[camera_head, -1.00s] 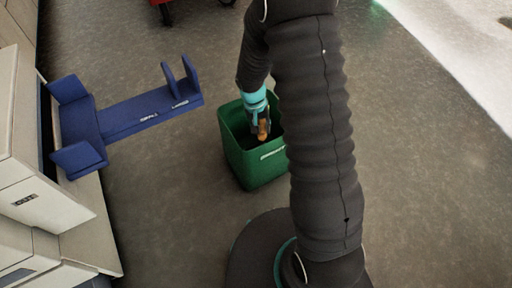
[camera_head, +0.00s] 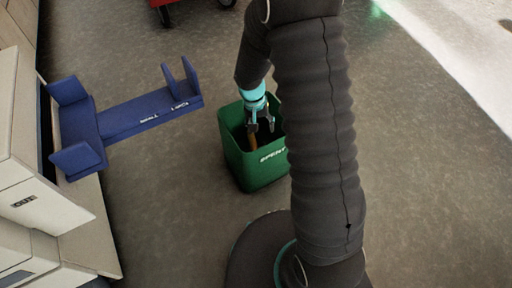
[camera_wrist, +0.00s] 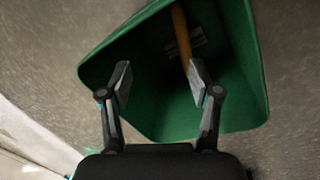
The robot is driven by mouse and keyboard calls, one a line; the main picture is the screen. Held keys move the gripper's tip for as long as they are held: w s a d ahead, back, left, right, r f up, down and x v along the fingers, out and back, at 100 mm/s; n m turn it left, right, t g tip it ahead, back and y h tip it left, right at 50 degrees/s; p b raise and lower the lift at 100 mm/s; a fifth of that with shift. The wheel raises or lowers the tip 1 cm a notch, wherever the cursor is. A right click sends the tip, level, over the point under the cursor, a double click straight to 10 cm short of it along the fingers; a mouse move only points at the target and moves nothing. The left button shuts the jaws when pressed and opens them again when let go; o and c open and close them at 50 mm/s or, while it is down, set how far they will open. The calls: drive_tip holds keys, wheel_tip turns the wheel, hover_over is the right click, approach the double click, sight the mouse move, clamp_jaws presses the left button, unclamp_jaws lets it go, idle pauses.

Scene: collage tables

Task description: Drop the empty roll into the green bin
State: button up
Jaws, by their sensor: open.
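The green bin (camera_head: 262,172) stands on the floor near the picture's middle, with white lettering on its side. My gripper (camera_head: 262,124) is over the bin's mouth, with its fingers spread and nothing between them. In the wrist view my gripper (camera_wrist: 158,80) is open above the bin (camera_wrist: 150,112). The empty roll is a brown tube (camera_wrist: 181,35) inside the bin, apart from the fingers in that view. In the head view the brown roll (camera_head: 252,141) shows just below the fingers, partly hidden by the bin's rim.
A blue holder (camera_head: 130,117) with upright plates reaches out from a pale cabinet (camera_head: 45,205) at the left. A red wheeled thing (camera_head: 175,10) is at the top edge. The floor between the holder and the bin is clear.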

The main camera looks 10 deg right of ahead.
wheel_tip(320, 180, up, 10)
drive_tip(key=a, duration=0.1)
drive_tip(key=shift+w+a, duration=0.2)
drive_tip(key=shift+a, duration=0.05)
drive_tip(key=shift+f, duration=0.1)
idle(0.3)
